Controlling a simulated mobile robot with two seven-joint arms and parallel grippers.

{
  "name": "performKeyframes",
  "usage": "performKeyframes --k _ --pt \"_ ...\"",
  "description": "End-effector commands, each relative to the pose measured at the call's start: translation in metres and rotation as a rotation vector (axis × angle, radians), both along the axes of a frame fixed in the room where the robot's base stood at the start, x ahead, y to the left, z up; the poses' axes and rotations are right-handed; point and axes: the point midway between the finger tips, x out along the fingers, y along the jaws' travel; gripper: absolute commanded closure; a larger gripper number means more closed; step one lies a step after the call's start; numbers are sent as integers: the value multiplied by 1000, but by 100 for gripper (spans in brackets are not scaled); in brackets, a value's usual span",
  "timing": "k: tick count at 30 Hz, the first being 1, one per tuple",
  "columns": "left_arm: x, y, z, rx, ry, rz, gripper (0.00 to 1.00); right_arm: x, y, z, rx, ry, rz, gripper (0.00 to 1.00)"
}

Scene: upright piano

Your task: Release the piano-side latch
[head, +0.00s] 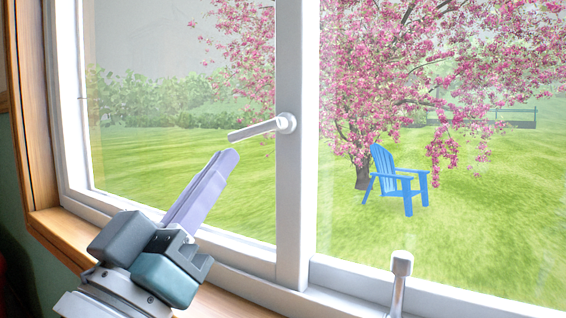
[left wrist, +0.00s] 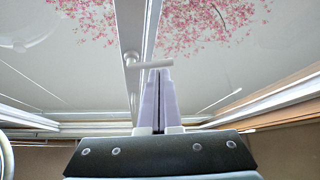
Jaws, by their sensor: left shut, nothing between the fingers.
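A white window latch (head: 262,129) sits on the white centre post, its round pivot on the post and its lever pointing left, tilted slightly down. It also shows in the left wrist view (left wrist: 152,65), just beyond my fingertips. My left gripper (head: 229,158) is shut and empty, its pale lilac fingers pointing up and right. The fingertips are a little below the lever in the head view; whether they touch it I cannot tell. A second handle (head: 401,264) stands upright at the lower right. No piano shows, so I cannot tell which latch is on its side. My right gripper is out of view.
The white centre post (head: 297,220) divides two panes of glass. A wooden sill and frame (head: 60,232) run along the left and bottom. Outside are a lawn, a blue chair (head: 395,180) and a pink blossoming tree. The space around the lever looks clear.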

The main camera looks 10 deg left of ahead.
Motion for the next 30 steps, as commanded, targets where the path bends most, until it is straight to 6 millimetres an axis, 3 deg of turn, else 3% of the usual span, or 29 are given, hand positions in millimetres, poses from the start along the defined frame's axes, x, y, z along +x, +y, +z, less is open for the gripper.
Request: performKeyframes --k 7,20,30 --pt "21 -4 13 1 0 1 100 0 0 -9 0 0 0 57" --pt "24 -4 16 10 -1 0 100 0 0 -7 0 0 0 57" --pt "26 3 29 262 -93 0 100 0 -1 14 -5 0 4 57"
